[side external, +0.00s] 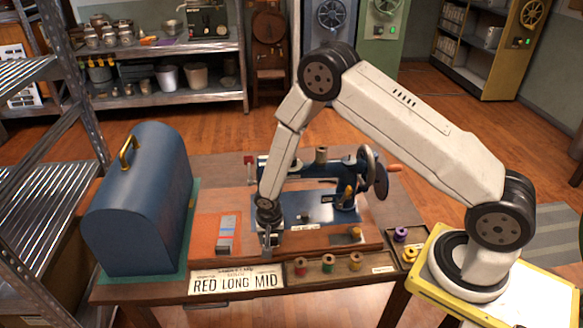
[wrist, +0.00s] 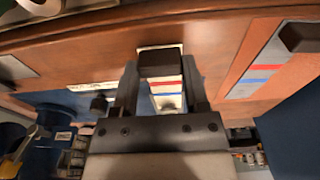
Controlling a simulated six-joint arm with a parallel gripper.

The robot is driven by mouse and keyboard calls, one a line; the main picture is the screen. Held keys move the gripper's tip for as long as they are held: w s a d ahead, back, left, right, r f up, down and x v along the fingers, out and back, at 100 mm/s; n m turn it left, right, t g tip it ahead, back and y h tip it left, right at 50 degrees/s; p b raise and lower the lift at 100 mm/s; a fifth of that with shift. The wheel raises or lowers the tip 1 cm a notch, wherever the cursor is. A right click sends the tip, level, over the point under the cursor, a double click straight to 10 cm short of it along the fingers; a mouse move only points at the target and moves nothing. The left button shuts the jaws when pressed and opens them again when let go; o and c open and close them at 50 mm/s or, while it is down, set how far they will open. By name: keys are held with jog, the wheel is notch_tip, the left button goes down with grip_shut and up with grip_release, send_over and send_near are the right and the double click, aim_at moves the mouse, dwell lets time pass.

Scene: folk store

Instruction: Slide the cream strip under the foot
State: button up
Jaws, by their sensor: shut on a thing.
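A cream strip (wrist: 168,97) with red and blue bands and a dark block (wrist: 160,66) on it shows between my fingers in the wrist view. My gripper (wrist: 160,72) is shut on it. In the side view my gripper (side external: 269,241) is low over the wooden base, at the front left of the sewing machine (side external: 320,170). The strip is mostly hidden there. The machine's blue bed (side external: 300,208) lies right of my gripper; it is at the lower left in the wrist view. The foot is too small to make out surely, and the strip is apart from the bed.
An orange mat (side external: 206,230) with a grey banded strip (side external: 227,233) lies left of my gripper. A blue domed case (side external: 140,200) stands farther left. A sign (side external: 236,282) reads RED LONG MID. Several thread spools (side external: 328,263) line the front and right.

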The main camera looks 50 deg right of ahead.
jog(key=shift+w+d, duration=0.45)
jog(key=shift+d, duration=0.05)
jog(key=shift+f, duration=0.1)
dwell(0.6)
jog(key=o, duration=1.1)
jog(key=shift+c, duration=0.2)
jog(key=shift+s+a+r, duration=0.1)
jog(key=shift+r, duration=1.1)
jog(key=shift+s+a+r, duration=0.1)
jog(key=shift+a+r, duration=0.05)
jog(key=shift+r, duration=1)
jog(key=shift+s+a+r, duration=0.1)
jog(key=shift+r, duration=1.45)
